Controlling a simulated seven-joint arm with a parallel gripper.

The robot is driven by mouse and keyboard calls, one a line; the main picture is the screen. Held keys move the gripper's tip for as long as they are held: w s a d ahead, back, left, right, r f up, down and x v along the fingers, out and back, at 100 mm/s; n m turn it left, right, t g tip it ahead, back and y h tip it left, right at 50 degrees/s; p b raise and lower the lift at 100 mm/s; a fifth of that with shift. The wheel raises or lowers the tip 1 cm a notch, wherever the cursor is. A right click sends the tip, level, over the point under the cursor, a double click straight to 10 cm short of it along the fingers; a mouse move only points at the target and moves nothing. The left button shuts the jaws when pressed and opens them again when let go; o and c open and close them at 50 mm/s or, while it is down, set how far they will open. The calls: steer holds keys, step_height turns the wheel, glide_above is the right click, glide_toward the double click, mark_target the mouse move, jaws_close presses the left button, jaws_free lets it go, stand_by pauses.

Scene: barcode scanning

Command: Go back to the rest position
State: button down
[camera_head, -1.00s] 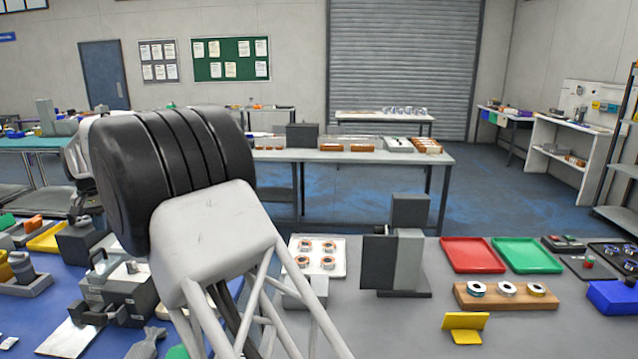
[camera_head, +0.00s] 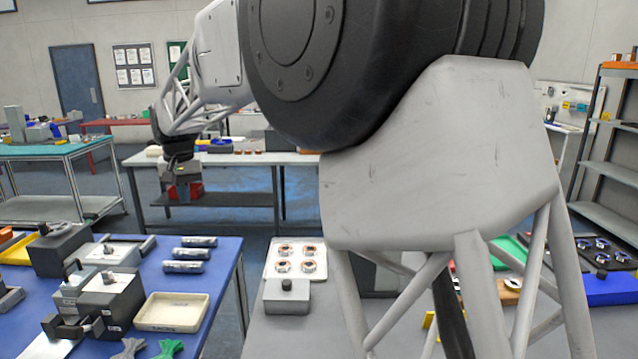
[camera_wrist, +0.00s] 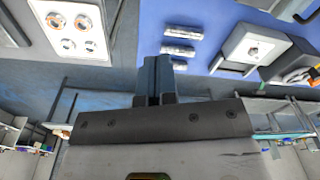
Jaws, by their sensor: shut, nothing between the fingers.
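My gripper (camera_wrist: 155,70) shows in the wrist view with its two fingers together and nothing between them. In the head view my forearm reaches to the left, and the dark gripper end (camera_head: 180,168) hangs down in the air in front of the far table. In the wrist view, the fingers point across the gap between a grey surface and a blue work surface, apart from both.
The blue table (camera_head: 222,262) bears grey devices, a cream tray (camera_head: 172,312) and several silver cylinders (camera_head: 185,266). A white plate (camera_head: 272,262) with several ring-shaped parts lies on the grey table (camera_head: 265,335), behind a grey box (camera_head: 287,298). My arm hides much of the right side.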

steer(key=s+d+r+m, duration=0.1)
steer(key=s+d, duration=0.4)
steer(key=d, duration=0.6)
steer(key=s+d+t, duration=0.1)
steer(key=s+d, duration=0.4)
steer(key=d, duration=0.6)
steer(key=s+d+r+m, duration=0.1)
steer(key=s+d, duration=0.4)
steer(key=d, duration=0.5)
steer(key=s+d+f, duration=0.4)
steer(key=s+d, duration=0.2)
steer(key=s, duration=0.2)
steer(key=s+d+f+m, duration=0.1)
steer(key=s+d+f, duration=0.3)
steer(key=s+d, duration=0.3)
steer(key=s+d+f+m+t, duration=0.1)
steer(key=s+d+f, duration=0.3)
steer(key=s, duration=0.7)
steer(key=shift+d+h, duration=0.3)
steer(key=shift+d, duration=0.95)
steer(key=c, duration=1.8)
jaws_free()
